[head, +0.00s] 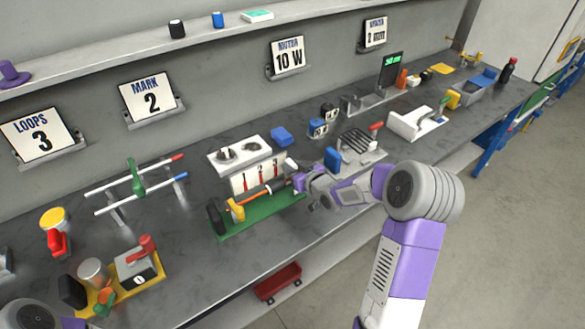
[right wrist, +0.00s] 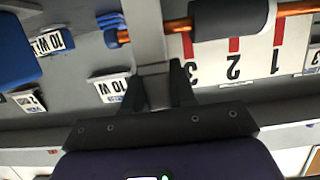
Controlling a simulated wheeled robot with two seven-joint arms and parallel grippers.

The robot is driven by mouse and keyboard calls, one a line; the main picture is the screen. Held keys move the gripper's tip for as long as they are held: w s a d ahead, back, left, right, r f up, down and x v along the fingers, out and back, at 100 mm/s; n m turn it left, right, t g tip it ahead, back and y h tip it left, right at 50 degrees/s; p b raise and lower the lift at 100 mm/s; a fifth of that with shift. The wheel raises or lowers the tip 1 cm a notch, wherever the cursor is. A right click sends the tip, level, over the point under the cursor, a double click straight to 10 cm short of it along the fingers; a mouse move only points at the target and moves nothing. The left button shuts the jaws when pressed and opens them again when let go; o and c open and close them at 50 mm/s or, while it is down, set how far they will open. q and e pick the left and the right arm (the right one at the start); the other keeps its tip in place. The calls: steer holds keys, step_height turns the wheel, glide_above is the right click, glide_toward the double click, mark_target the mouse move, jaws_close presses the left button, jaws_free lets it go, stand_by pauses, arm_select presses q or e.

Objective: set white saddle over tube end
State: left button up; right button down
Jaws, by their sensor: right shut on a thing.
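The copper tube (head: 256,190) lies along a green base (head: 262,214), in front of a white panel marked 1, 2, 3. In the right wrist view the tube (right wrist: 179,25) carries a dark grey sleeve (right wrist: 232,18) and ends near a blue part. My right gripper (head: 303,181) is at the tube's right end. In its wrist view the gripper (right wrist: 158,88) is shut on a pale strip-like piece (right wrist: 150,38), apparently the white saddle. This piece crosses in front of the tube near its end; whether it touches is unclear. My left gripper is out of view.
A yellow clamp (head: 236,209) and a black wheel (head: 215,216) stand at the base's left end. A wire rack fixture (head: 357,143) and blue block (head: 332,159) stand behind my right arm. A white two-dial box (head: 238,152) is behind the panel.

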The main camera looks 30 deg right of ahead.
steer(key=shift+f, duration=0.15)
steer(key=c, duration=1.4)
jaws_free()
steer(key=shift+f, duration=0.1)
steer(key=o, duration=0.5)
steer(key=shift+r, duration=0.2)
steer(key=shift+s+r, duration=0.2)
steer(key=p+v, duration=0.2)
steer(key=v, duration=0.9)
steer(key=shift+s+d, duration=0.1)
steer(key=shift+s, duration=0.15)
